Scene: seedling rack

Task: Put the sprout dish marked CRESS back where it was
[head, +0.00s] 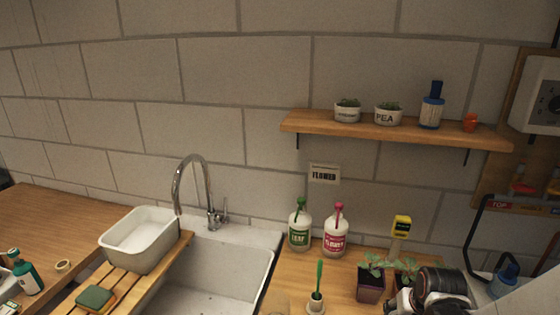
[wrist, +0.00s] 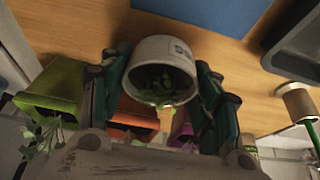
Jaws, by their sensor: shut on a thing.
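My gripper (wrist: 163,92) is shut on a white round dish (wrist: 160,45) in the wrist view, one finger on each side of it. Green sprouts show inside its mouth, which faces the wrist camera. The label on its wall is turned and partly out of sight, so I cannot read its full word. In the head view my arm is at the lower right over the counter, and the held dish cannot be made out. The wooden shelf (head: 300,124) bears a dish marked PEA (head: 388,118) and another sprout dish (head: 347,114) whose label is too small to read.
Below are a green-label bottle (head: 299,232), a pink-label bottle (head: 335,238) and potted seedlings (head: 370,287). Coloured pots, one green (wrist: 50,88), show near my gripper.

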